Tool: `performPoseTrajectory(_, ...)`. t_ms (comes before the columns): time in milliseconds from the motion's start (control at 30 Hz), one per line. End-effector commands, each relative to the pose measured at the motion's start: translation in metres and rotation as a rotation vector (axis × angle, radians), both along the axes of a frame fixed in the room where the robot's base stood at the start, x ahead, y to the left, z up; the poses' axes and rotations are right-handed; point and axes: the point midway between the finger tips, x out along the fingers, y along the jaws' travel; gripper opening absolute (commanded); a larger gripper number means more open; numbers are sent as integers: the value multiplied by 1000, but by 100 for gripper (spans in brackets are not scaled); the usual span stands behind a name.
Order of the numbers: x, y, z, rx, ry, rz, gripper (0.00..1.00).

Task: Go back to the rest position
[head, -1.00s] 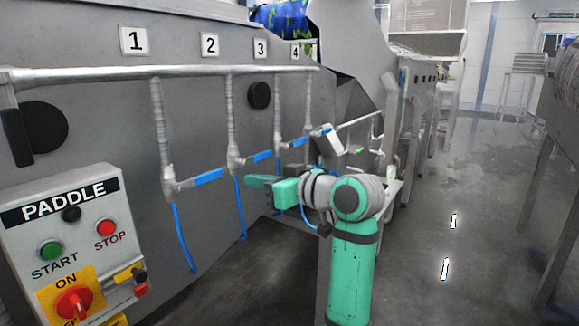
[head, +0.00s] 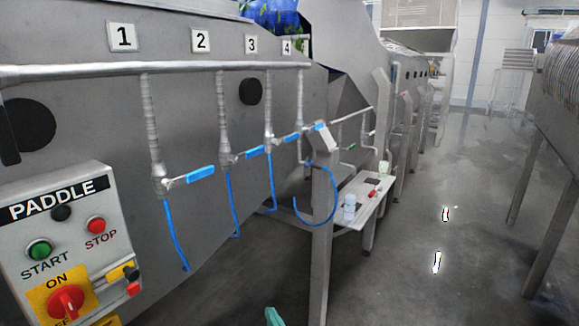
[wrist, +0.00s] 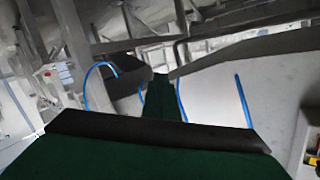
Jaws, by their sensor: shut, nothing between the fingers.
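My gripper (wrist: 160,78) shows in the wrist view as dark green fingers reaching up the middle, closed together with nothing between them. Its wide dark body fills the bottom of that view. The gripper touches nothing that I can see. In the head view only a small teal piece of my arm shows at the bottom edge, and the rest of the arm is out of that frame.
A steel wash machine (head: 90,110) with numbered valves, blue handles and hoses stands at left. A paddle control box (head: 75,245) is at lower left. A small table (head: 362,205) holds a white bottle and other items. Wet open floor (head: 430,210) lies at right.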

Motion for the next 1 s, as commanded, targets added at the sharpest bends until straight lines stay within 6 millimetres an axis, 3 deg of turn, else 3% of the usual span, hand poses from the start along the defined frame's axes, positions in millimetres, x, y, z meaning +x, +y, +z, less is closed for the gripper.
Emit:
performPoseTrajectory(33,-14,-2,-20,0,14,-24,0)
performPoseTrajectory(200,-59,-12,-68,-12,34,-104,0)
performPoseTrajectory(500,-151,-27,-129,-62,59,-221,0)
performPoseTrajectory(733,-229,-38,-153,-123,67,-287,0)
performPoseTrajectory(1000,-319,-46,-158,-208,62,-331,0)
